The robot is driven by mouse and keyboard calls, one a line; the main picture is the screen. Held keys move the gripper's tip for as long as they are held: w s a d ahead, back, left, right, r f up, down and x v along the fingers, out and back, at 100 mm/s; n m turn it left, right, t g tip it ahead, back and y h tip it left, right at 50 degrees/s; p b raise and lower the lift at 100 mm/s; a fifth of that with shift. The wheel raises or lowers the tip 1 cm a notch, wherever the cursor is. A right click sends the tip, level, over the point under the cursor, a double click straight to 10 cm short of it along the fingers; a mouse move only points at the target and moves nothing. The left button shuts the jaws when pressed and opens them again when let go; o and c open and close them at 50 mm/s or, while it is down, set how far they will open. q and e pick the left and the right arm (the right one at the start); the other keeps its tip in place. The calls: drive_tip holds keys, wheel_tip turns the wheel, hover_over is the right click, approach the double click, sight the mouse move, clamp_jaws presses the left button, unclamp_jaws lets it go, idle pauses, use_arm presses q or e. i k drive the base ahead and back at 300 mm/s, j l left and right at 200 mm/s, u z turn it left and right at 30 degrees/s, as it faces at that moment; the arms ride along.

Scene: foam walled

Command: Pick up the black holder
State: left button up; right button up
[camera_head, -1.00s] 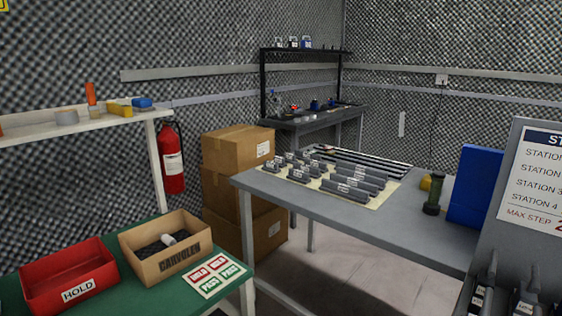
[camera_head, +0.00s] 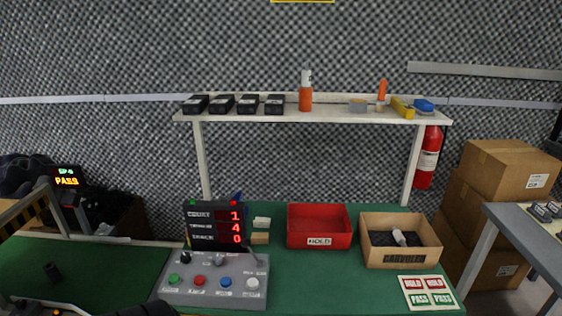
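A small black cylindrical piece (camera_head: 51,271) stands on the green surface at the far left; it may be the black holder, but I cannot tell for certain. Several black boxes (camera_head: 235,104) with pale labels sit in a row on the white shelf. Neither gripper can be made out. A dark shape shows at the bottom edge, left of centre, and I cannot tell what it is.
A grey control box (camera_head: 213,283) with coloured buttons and a red-digit display (camera_head: 215,224) stands on the green bench. A red HOLD tray (camera_head: 320,242) and a cardboard box (camera_head: 400,256) are beside it. Stacked cartons (camera_head: 508,170) and a grey table (camera_head: 530,222) are at right.

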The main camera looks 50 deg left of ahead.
sight(50, 269)
drive_tip(key=u, duration=3.3)
drive_tip(key=i+j+u, duration=0.1)
drive_tip(key=i+j, duration=0.35)
drive_tip(key=i+j+u, duration=0.1)
drive_tip(key=i+j, duration=0.3)
drive_tip(key=i, duration=0.25)
drive_tip(key=i+j+u, duration=0.15)
drive_tip(key=i+j, duration=0.25)
drive_tip(key=i, duration=0.2)
